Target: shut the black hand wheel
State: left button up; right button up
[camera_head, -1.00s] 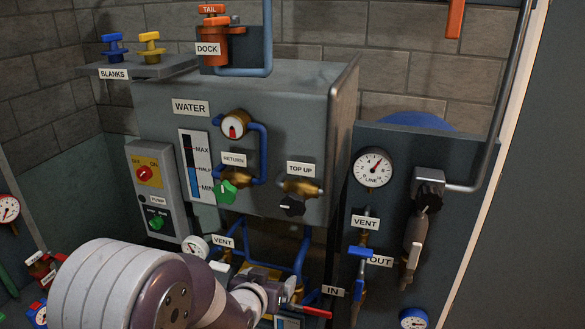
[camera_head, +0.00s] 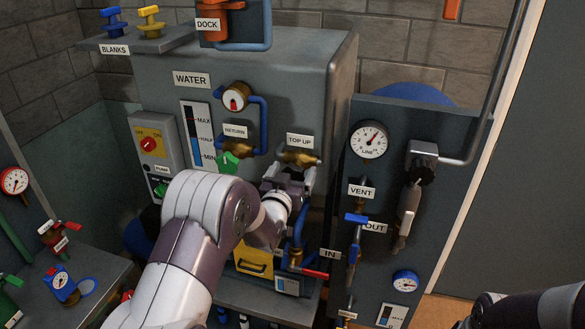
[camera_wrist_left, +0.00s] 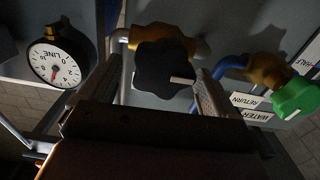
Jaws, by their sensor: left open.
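The black hand wheel (camera_wrist_left: 163,68) of the TOP UP valve fills the gap between my left gripper's fingertips in the left wrist view. A white mark shows on the wheel's right side there. My left gripper (camera_head: 290,178) is open, its fingers on either side of the wheel; I cannot tell whether they touch it. In the head view the gripper hides the wheel, and the brass valve body (camera_head: 299,157) shows just above under the TOP UP label (camera_head: 300,140). The brass also shows in the wrist view (camera_wrist_left: 165,35).
The green RETURN wheel (camera_head: 229,162) sits left of my gripper. Blue pipe (camera_head: 264,125) runs close by. A second black wheel (camera_head: 423,172) is on the LINE panel to the right. Part of my right arm shows at the bottom right corner.

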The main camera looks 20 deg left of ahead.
pick_arm(q)
jog(key=shift+w+f, duration=0.15)
jog(key=shift+w, duration=0.2)
jog(key=shift+c, duration=0.6)
jog(key=c, duration=0.8)
jog(key=shift+f+m+b, duration=0.25)
jog(key=shift+m+b, duration=0.15)
jog(key=shift+b, duration=0.55)
jog(key=shift+c, duration=0.2)
jog(key=m+b, duration=0.5)
jog(key=b, duration=0.1)
jog(key=m+b, duration=0.5)
jog(key=b, duration=0.2)
jog(key=f+m+b, duration=0.1)
jog(key=m+b, duration=0.3)
jog(key=b, duration=0.3)
jog(key=shift+d+m, duration=0.35)
jog(key=shift+m, duration=0.05)
jog(key=shift+m+b, duration=1.4)
jog(key=shift+b, duration=0.1)
